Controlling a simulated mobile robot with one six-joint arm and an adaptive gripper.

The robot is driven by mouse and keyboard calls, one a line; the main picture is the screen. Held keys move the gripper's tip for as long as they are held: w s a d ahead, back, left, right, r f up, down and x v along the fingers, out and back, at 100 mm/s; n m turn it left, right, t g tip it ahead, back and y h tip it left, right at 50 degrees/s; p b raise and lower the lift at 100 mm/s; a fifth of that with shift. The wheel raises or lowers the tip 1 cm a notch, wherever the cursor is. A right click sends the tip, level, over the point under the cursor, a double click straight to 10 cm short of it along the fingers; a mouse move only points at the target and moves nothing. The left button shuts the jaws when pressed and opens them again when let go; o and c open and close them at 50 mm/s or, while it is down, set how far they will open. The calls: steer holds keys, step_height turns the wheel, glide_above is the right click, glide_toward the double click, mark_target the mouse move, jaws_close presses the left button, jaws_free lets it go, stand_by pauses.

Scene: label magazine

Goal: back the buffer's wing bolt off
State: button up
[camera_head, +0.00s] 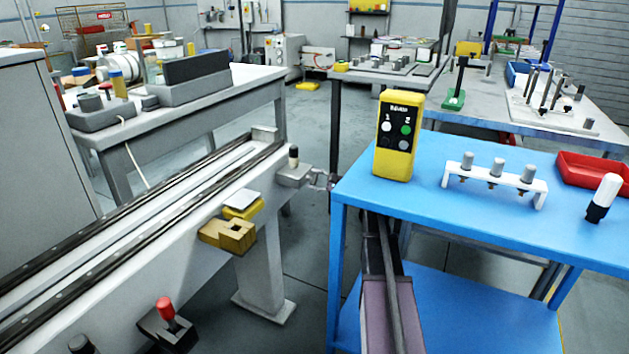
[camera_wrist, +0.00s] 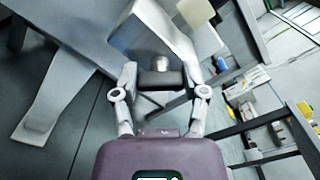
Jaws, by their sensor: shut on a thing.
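In the head view, small grey parts of my gripper (camera_head: 319,181) show beside the buffer, mostly hidden by the blue table's edge. The bolt's thread is not visible.
The blue table (camera_head: 450,215) stands close on the right, with a yellow two-button box (camera_head: 398,137), a white rack (camera_head: 495,181) and a red tray (camera_head: 592,170). The conveyor rail (camera_head: 140,215) runs left, with a red-knobbed lever (camera_head: 166,312). Open floor lies beyond.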

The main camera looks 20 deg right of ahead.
steer(key=n, duration=0.3)
steer(key=shift+a+f+n, duration=0.1)
steer(key=shift+n, duration=0.3)
steer(key=shift+s+n, duration=0.1)
steer(key=shift+n, duration=1.9)
steer(key=o, duration=1.2)
steer(key=shift+c, duration=0.2)
steer(key=v, duration=1.2)
